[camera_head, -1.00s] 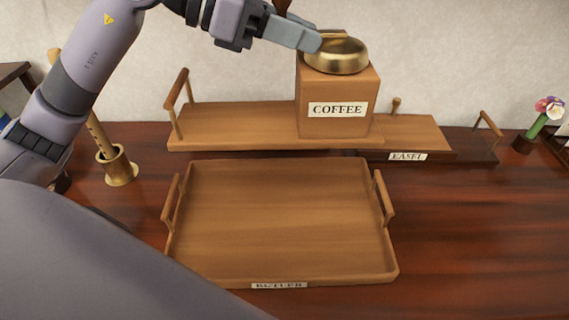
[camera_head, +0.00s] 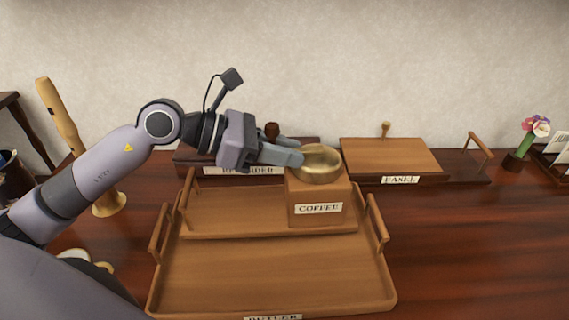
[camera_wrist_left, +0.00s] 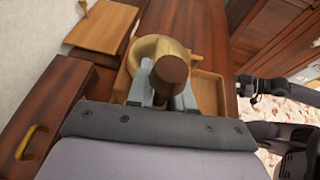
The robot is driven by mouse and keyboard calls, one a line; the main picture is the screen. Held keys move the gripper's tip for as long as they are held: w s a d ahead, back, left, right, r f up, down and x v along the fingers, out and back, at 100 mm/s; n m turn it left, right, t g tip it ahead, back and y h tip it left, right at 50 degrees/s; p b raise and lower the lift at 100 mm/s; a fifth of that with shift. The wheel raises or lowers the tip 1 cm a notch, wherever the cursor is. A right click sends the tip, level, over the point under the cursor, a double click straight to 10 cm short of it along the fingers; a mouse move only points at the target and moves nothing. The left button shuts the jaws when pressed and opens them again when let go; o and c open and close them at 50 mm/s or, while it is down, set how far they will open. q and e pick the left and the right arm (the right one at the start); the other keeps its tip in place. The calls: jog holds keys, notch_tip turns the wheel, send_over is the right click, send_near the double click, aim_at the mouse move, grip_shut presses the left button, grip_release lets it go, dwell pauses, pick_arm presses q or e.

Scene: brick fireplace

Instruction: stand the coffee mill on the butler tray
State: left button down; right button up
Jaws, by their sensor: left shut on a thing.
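The coffee mill (camera_head: 319,205) is a wooden box labelled COFFEE with a brass bowl on top. It is upright, over the back part of the butler tray. The butler tray (camera_head: 270,285) is wide and rimmed, with two side handles. My left gripper (camera_head: 292,155) is shut on the mill's top at the bowl. In the left wrist view, a brown knob (camera_wrist_left: 171,69) shows between the fingers (camera_wrist_left: 162,95).
The EASEL tray (camera_head: 465,168) stands behind to the right. Another labelled dark tray (camera_head: 190,157) is behind my gripper. A wooden flute in a brass holder (camera_head: 108,205) is at left, flowers (camera_head: 535,128) at right. The tabletop right of the butler tray is clear.

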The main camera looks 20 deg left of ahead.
pick_arm(q)
jog(key=shift+f, duration=1.4)
jog(key=c, duration=1.4)
grip_release()
jog(key=shift+f+b, duration=0.2)
jog(key=shift+b, duration=0.1)
jog(key=o, duration=0.4)
jog(key=shift+r, duration=0.15)
jog(key=b, duration=0.2)
send_near(293, 169)
jog(key=shift+r+b+v, duration=0.2)
jog(key=shift+b+v, duration=0.1)
jog(key=shift+v, duration=1.6)
